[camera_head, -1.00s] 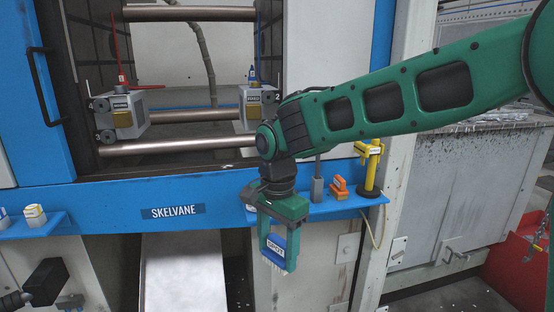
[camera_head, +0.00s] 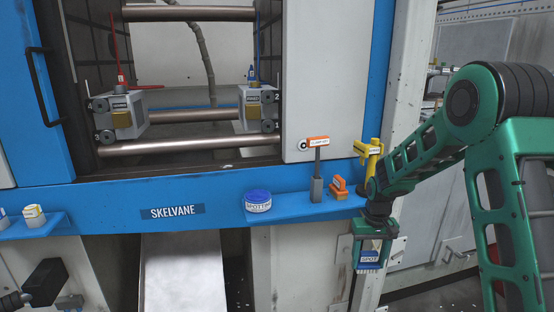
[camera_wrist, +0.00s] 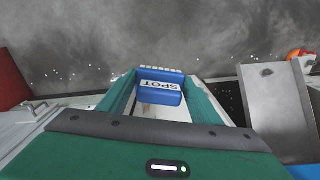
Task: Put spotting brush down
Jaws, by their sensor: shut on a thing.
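The spotting brush (camera_head: 369,261) is a blue block with a white SPOT label and pale bristles at its lower edge. My gripper (camera_head: 370,256) is shut on it, pointing down, below and right of the blue shelf's right end. In the wrist view the brush (camera_wrist: 160,88) sits between the two green fingers (camera_wrist: 162,100), with floor far below it. The blue shelf (camera_head: 285,211) carries a round blue SPOT tub (camera_head: 257,201) at its left and has bare room between the tub and the grey holder.
On the shelf stand a grey holder with an orange-topped clamp key (camera_head: 317,165), an orange-handled brush (camera_head: 339,189) and a yellow tool (camera_head: 368,155), close to my arm. A metal chute (camera_head: 183,270) slopes down at the left.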

